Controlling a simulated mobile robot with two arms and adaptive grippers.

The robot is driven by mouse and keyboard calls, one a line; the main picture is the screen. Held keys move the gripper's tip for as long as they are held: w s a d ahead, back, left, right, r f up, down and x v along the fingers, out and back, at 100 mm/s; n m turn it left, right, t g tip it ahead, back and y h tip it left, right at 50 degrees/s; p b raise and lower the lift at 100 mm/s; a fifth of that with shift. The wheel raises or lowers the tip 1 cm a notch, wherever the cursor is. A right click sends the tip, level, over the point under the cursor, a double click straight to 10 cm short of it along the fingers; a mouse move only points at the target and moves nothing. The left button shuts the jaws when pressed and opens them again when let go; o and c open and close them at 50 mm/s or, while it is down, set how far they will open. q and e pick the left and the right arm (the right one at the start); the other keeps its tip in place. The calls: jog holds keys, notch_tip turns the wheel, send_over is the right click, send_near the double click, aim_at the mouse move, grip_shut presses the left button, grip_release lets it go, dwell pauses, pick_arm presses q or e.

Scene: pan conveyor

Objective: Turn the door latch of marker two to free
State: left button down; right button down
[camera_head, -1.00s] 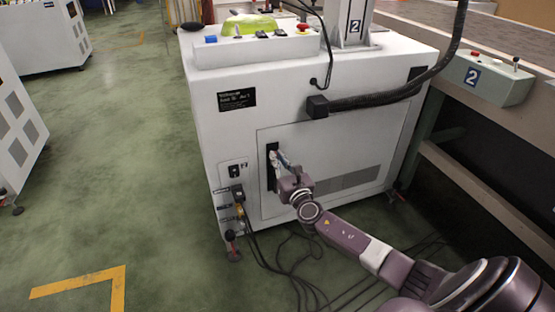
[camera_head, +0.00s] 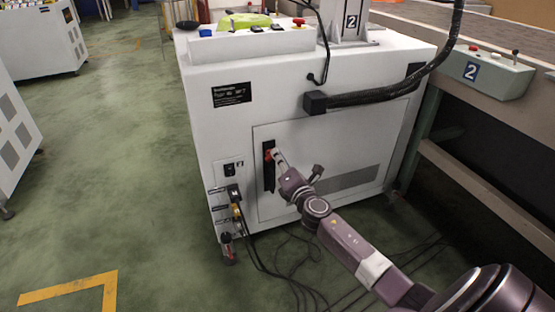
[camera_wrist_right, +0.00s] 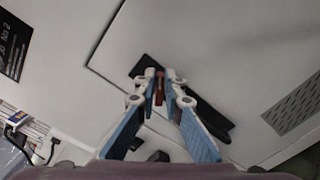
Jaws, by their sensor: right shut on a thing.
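The marker two machine (camera_head: 310,85) is a white cabinet with a door (camera_head: 350,160) in its front. A tall black latch plate (camera_head: 269,178) is set at the door's left edge; it also shows in the wrist view (camera_wrist_right: 208,115). The red latch handle (camera_head: 268,155) shows at the plate's upper part. My right gripper (camera_head: 275,154) is at the handle. In the right wrist view, its blue-padded fingers (camera_wrist_right: 159,84) are shut on the red handle (camera_wrist_right: 159,90), which stands between the tips. The fingers hide part of the handle. My left gripper is not in view.
A small switch (camera_head: 231,170) and plugged cables (camera_head: 237,205) are left of the door. Loose cables lie on the floor below. A conveyor frame with a control box (camera_head: 490,72) marked 2 stands at right. The green floor (camera_head: 120,160) at left is clear.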

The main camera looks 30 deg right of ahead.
jog(key=m, duration=0.3)
jog(key=f+m, duration=0.1)
jog(key=m, duration=0.3)
jog(key=shift+d, duration=0.2)
jog(key=shift+f+m, duration=0.1)
jog(key=shift+m, duration=0.2)
jog(key=c, duration=2)
grip_release()
jog(key=shift+c, duration=0.2)
